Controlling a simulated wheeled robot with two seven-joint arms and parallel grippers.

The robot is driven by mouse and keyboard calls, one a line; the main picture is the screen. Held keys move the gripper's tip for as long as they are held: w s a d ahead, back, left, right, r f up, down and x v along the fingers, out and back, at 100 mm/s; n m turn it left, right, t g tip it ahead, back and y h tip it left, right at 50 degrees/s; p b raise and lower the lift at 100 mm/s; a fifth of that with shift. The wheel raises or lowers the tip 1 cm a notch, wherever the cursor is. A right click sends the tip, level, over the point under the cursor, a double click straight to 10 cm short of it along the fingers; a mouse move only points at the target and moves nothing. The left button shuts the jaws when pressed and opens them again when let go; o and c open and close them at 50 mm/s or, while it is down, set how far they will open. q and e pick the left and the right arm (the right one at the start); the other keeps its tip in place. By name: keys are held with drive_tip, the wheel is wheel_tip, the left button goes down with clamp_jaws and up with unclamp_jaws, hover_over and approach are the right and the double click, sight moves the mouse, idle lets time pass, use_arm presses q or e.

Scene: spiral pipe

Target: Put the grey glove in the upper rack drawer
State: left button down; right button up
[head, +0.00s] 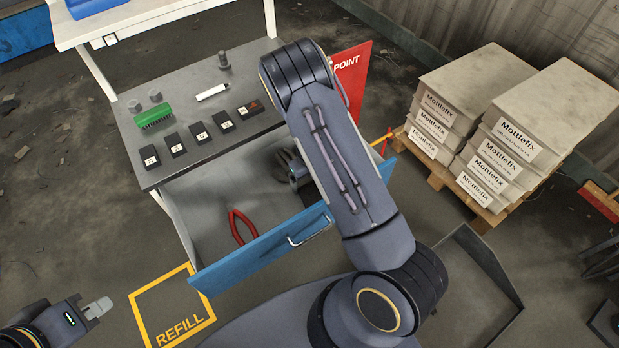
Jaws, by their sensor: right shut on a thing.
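The upper rack drawer (190,200), with a blue front, is pulled out below the grey worktop. Red pliers (240,226) lie inside it. My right arm reaches over the drawer and hides much of its right side. My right gripper (290,166) is partly hidden behind that arm, at the right part of the drawer near the worktop edge. It is shut on a grey thing that looks like the grey glove (284,158), of which only a little shows. My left gripper (98,308) is at the lower left, away from the drawer, with no object visible in it.
A red sign (350,70) stands behind my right arm. Stacked Mottlefix boxes (505,145) stand on a pallet at right. Floor beside the REFILL marking (178,330) is clear.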

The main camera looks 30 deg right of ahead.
drive_tip(key=o, duration=0.8)
drive_tip(key=shift+f, duration=0.1)
drive_tip(key=shift+o, duration=0.2)
drive_tip(key=s+a+r+n+y, duration=0.1)
drive_tip(key=s+r+n, duration=0.1)
drive_tip(key=r, duration=0.5)
drive_tip(key=s+a+r+n+t+y, duration=0.1)
drive_tip(key=r+n, duration=0.2)
drive_tip(key=r, duration=0.3)
drive_tip(key=s+a+r+n+y, duration=0.2)
drive_tip(key=r, duration=0.5)
drive_tip(key=s+a+r+n+t, duration=0.1)
drive_tip(key=s+r+n+t, duration=0.1)
drive_tip(key=s+r+n, duration=0.4)
drive_tip(key=s+a+r+n+t, duration=0.2)
drive_tip(key=s+r+n, duration=0.5)
drive_tip(key=s+n, duration=0.5)
drive_tip(key=shift+a+r+n+t, duration=0.2)
drive_tip(key=shift+r+n+t, duration=0.1)
drive_tip(key=shift+n, duration=3.9)
drive_tip(key=shift+s, duration=0.1)
